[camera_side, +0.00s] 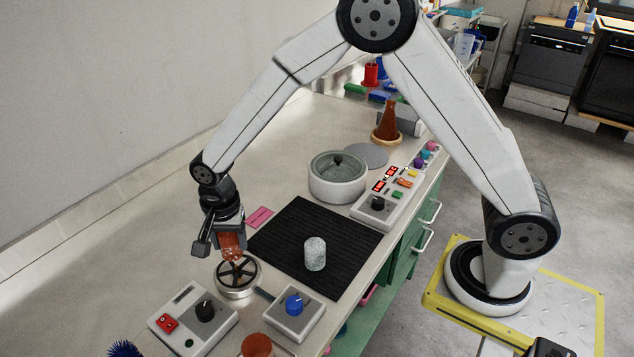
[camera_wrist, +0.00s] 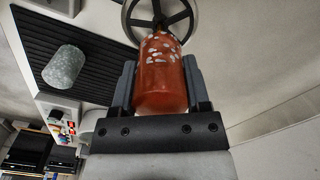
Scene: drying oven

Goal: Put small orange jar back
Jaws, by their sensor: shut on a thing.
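The small orange jar (camera_wrist: 162,85) is upright between my gripper's two fingers (camera_wrist: 160,88) in the wrist view. It is orange-red with pale specks near its far end. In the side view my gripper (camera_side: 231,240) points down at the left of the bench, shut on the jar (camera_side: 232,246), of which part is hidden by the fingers. The jar is just above or at the back edge of a round metal holder with a spoked top (camera_side: 237,272). I cannot tell whether they touch. The spoked top also shows beyond the jar in the wrist view (camera_wrist: 158,14).
A speckled grey-green jar (camera_side: 315,253) stands on a black ribbed mat (camera_side: 345,228). Control boxes with a black knob (camera_side: 193,322) and a blue knob (camera_side: 294,313) flank the holder's front. A round lidded vessel (camera_side: 338,188) stands farther back. Another orange-brown round thing (camera_side: 257,345) is at the bottom edge.

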